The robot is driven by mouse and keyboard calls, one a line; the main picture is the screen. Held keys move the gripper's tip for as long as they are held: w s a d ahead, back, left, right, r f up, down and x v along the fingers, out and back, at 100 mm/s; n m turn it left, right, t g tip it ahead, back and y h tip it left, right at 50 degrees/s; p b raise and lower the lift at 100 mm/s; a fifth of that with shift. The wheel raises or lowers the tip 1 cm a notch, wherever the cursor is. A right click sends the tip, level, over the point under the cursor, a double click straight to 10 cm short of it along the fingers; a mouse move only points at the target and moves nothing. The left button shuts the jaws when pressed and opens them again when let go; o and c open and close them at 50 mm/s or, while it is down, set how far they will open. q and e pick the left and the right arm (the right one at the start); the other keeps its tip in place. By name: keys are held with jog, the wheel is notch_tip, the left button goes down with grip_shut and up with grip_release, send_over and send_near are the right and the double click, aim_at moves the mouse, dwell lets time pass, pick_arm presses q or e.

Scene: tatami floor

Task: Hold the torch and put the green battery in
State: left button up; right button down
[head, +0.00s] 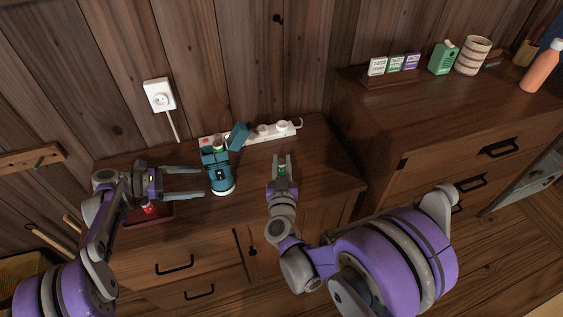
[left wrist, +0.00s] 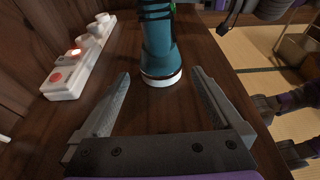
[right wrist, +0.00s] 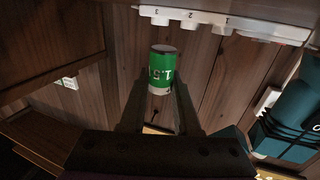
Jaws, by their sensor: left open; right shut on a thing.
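The teal torch (head: 219,178) stands upright on the cabinet top, its lid (head: 238,137) tilted open to the right. In the left wrist view the torch's body (left wrist: 160,45) and white base lie just beyond my left fingertips. My left gripper (head: 201,181) is open and points at the torch from the left, not closed on it. My right gripper (head: 282,158) is shut on the green battery (head: 282,170), right of the torch and apart from it. The battery (right wrist: 162,72) stands out between the fingers in the right wrist view. The inside of the torch is not clear.
A white power strip (head: 265,132) lies behind the torch along the wall. A dark red tray (head: 160,213) with a red item (head: 149,209) sits beneath my left gripper. A taller cabinet (head: 430,120) with small boxes and an orange bottle (head: 541,68) stands at right.

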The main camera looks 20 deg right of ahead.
aim_at(217, 180)
pick_arm(q)
jog(key=b+x, duration=0.1)
jog(key=x, duration=0.6)
jog(key=shift+d+f, duration=0.1)
jog(key=shift+d, duration=0.1)
pick_arm(e)
jog(key=shift+w+f, duration=0.1)
jog(key=shift+f, duration=0.75)
pick_arm(q)
jog(key=c, duration=0.7)
pick_arm(e)
jog(key=s+a+r+n+y, duration=0.15)
jog(key=s+a+r, duration=0.25)
jog(key=a+r, duration=0.75)
jog(key=w+a+r+n+t+y, duration=0.1)
jog(key=w+a+r+n+y, duration=0.2)
jog(key=w+a+r+y, duration=0.35)
jog(key=shift+w+a+f+h, duration=0.1)
jog(key=shift+a+f+h, duration=0.15)
jog(key=shift+f, duration=0.3)
jog(key=shift+w+a+f+h, duration=0.2)
jog(key=shift+f+h, duration=0.1)
jog(key=shift+f, duration=0.25)
jog(key=shift+w+a+f+h, duration=0.1)
jog(key=shift+a+f+h, duration=0.15)
jog(key=shift+f, duration=0.3)
